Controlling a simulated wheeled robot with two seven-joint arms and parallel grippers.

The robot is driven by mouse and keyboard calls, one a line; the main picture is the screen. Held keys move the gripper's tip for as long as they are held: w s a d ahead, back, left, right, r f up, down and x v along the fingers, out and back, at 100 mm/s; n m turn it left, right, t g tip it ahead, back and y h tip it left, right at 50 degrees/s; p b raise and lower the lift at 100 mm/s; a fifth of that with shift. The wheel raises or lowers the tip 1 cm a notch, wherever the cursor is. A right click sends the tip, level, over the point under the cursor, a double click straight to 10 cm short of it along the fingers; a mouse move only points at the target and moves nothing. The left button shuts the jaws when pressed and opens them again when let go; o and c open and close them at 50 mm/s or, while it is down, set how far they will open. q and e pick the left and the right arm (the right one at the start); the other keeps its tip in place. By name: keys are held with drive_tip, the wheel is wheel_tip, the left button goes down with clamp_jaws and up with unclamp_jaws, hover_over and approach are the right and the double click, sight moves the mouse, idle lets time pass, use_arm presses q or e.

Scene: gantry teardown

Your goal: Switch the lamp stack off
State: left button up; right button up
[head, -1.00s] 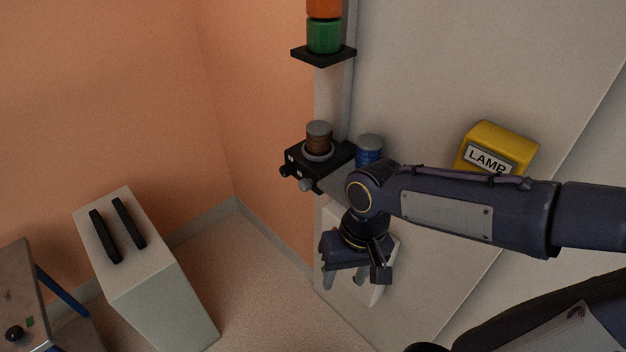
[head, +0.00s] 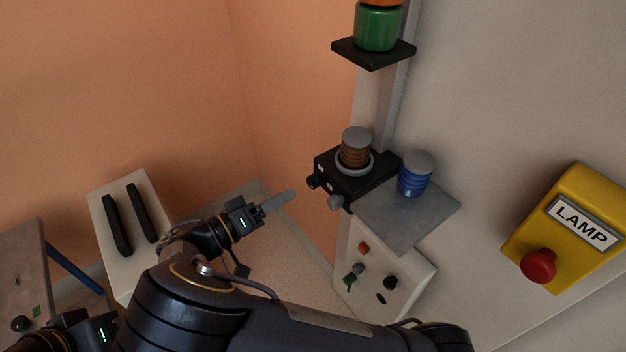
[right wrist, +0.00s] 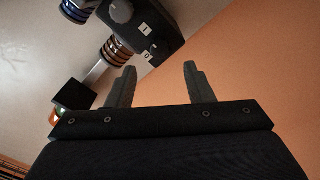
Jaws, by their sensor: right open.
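The yellow box labelled LAMP (head: 562,240) is on the pale wall at the right of the head view, with a red mushroom button (head: 538,266) on its lower left. The lamp stack (head: 377,27) shows green and orange segments at the top, cut off by the frame edge. My right gripper (head: 278,202) is open and empty, well left of the LAMP box. Its two parted fingers also show in the right wrist view (right wrist: 158,80). The body of my left gripper (head: 80,328) is partly in view at the bottom left; its fingers are not visible.
A black box (head: 335,179) with knobs and a brown ribbed coil stands right of my right gripper. Beside it, a grey shelf (head: 405,222) bears a blue ribbed part (head: 415,176). A control panel (head: 390,300) is below. A pale cabinet (head: 148,190) stands left.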

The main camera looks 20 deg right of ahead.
sight(309, 184)
drive_tip(key=p+x, duration=0.1)
drive_tip(key=x, duration=0.6)
drive_tip(key=shift+d+f, duration=0.1)
drive_tip(key=shift+d, duration=0.05)
drive_tip(key=shift+c, duration=0.2)
drive_tip(key=c, duration=0.9)
